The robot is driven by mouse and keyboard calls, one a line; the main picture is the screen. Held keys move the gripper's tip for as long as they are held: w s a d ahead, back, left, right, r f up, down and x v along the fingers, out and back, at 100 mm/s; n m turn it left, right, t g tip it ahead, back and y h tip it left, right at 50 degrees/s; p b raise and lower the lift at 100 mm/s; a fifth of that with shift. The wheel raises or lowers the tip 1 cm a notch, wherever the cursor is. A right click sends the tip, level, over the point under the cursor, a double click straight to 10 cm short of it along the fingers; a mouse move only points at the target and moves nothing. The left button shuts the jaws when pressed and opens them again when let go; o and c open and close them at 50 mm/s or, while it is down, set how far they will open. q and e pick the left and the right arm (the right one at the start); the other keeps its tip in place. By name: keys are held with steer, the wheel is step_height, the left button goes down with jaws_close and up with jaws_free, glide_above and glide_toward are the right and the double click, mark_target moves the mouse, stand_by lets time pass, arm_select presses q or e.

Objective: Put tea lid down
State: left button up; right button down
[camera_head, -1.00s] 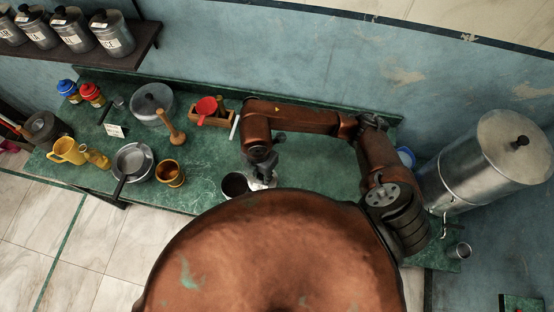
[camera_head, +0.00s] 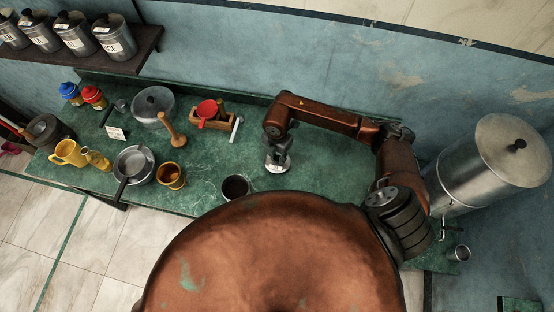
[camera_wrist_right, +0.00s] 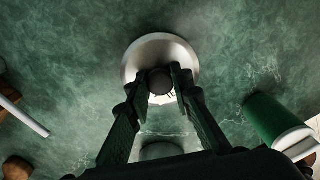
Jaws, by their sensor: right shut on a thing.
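The tea lid (camera_head: 277,167) is a round silvery lid with a dark knob, at the middle of the green counter in the head view. It also shows in the right wrist view (camera_wrist_right: 135,62), seen from above. My right gripper (camera_wrist_right: 160,80) is shut on the lid's knob, one finger on each side. In the head view my right gripper (camera_head: 280,151) sits directly over the lid and partly hides it. I cannot tell whether the lid touches the counter. An open dark-mouthed canister (camera_head: 235,187) stands left of and nearer than the lid. My left gripper is not in view.
A wooden box (camera_head: 222,123) with a red cup (camera_head: 206,109) stands back left. A wooden pestle (camera_head: 172,130), a pan (camera_head: 133,163) and a brown cup (camera_head: 170,176) are further left. A large metal urn (camera_head: 490,165) stands right.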

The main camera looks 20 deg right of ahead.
mark_target(277, 158)
steer(key=shift+f, duration=1.05)
steer(key=shift+f, duration=0.2)
steer(key=c, duration=1.7)
jaws_free()
steer(key=shift+r, duration=0.1)
step_height(277, 158, up, 12)
steer(key=shift+a+r+b, duration=0.1)
steer(key=shift+r+b, duration=0.05)
steer(key=shift+b, duration=0.15)
